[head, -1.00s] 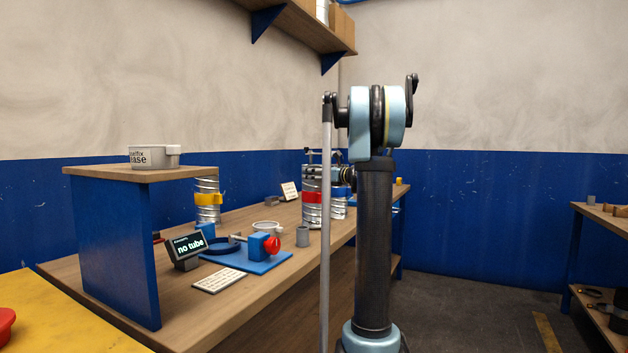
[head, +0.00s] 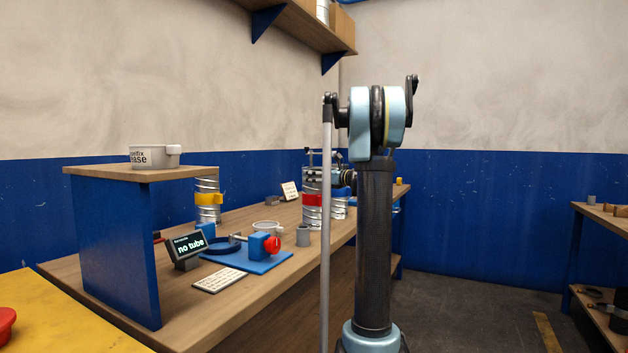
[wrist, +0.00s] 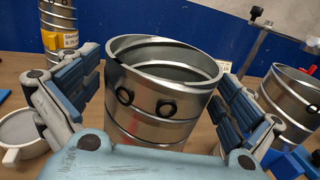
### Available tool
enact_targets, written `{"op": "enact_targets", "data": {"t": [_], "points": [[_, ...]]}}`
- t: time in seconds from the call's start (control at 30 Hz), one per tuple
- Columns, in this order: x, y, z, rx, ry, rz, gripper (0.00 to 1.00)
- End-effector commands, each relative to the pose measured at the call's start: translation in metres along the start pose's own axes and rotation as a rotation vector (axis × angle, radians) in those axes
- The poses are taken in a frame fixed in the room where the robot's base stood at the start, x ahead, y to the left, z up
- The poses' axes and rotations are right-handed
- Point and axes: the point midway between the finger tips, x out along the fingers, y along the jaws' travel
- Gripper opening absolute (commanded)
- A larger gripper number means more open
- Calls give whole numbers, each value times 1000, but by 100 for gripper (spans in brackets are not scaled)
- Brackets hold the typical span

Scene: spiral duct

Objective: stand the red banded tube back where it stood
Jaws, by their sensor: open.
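The red banded tube (head: 312,214) stands upright on the bench in the head view, a ribbed silver cylinder with a red band round its middle. In the wrist view, a silver tube (wrist: 150,128) with an open top and two black rings on its side fills the middle; its band is out of sight. My gripper (wrist: 160,68) is open, with one finger on each side of this tube. Whether the fingers touch its wall is unclear. In the head view my gripper (head: 338,178) is small and partly hidden at the tube's upper right.
Another silver tube (wrist: 296,92) stands close on the right. A yellow banded tube (head: 208,213) stands farther left. A display (head: 187,248) reading "no tube", a blue fixture (head: 262,262) with a red knob and a grey cup (head: 303,236) stand nearer on the bench.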

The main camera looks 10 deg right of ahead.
Motion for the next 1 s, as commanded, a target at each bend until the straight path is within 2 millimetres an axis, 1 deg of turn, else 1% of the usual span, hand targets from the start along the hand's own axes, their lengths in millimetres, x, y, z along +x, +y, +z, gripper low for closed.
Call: {"op": "enact_targets", "data": {"t": [0.17,0.4,0.5,0.6,0.8,1.0], "points": [[-23,0,0,0,0,-4,100],[-70,-1,0,0,0,-4,100],[-88,-1,0,0,0,-4,100],[-102,-1,0,0,0,-4,100],[-116,0,0,0,0,-2,100],[-119,0,0,0,0,0,100]]}}
